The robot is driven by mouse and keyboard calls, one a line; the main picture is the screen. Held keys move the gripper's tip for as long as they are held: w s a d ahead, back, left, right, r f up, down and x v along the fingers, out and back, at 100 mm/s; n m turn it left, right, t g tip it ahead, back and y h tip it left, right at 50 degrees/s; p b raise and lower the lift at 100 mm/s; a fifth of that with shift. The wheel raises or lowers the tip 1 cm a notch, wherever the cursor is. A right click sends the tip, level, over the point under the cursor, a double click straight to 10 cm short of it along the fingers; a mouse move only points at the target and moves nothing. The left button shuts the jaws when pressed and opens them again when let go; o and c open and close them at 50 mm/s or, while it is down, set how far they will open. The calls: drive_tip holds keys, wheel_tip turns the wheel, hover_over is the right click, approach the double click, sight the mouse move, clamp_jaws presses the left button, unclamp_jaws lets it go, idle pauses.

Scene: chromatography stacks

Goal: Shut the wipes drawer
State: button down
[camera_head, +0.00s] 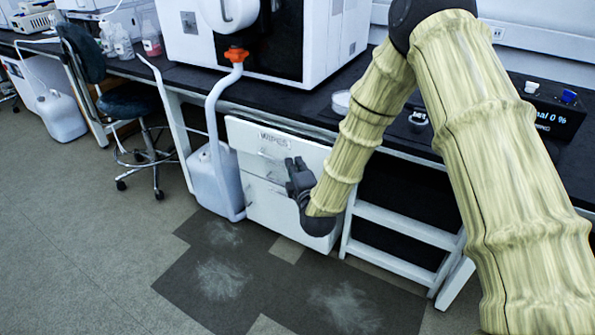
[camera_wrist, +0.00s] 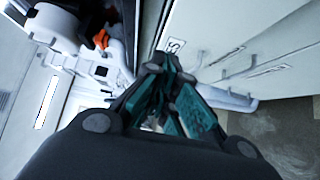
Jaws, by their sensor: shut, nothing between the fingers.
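The wipes drawer (camera_head: 258,137) is the white upper drawer of a cabinet under the black bench, with a WIPES label on its front. I cannot tell whether it stands slightly out or is flush. My gripper (camera_head: 294,167) is in front of the cabinet near the drawer's right part and hides some of its front. In the wrist view my gripper's fingertips (camera_wrist: 166,66) are together and empty, pointing towards the end of the drawer front (camera_wrist: 190,28). Whether they touch it is not clear.
A lower drawer (camera_head: 262,200) is below. A white jug (camera_head: 212,180) with a hose stands at the cabinet's left. White step rails (camera_head: 408,225) are at the right under the bench. A stool (camera_head: 140,105) stands further left. The floor in front is clear.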

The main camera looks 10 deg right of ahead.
approach(293, 139)
drive_tip(key=w+a, duration=0.1)
drive_tip(key=a, duration=0.2)
drive_tip(key=shift+w+d+b, duration=0.35)
drive_tip(key=shift+w+d, duration=0.2)
drive_tip(key=shift+w, duration=0.3)
drive_tip(key=shift+w+d+b, duration=0.35)
drive_tip(key=shift+w+d, duration=0.2)
drive_tip(key=shift+w, duration=0.35)
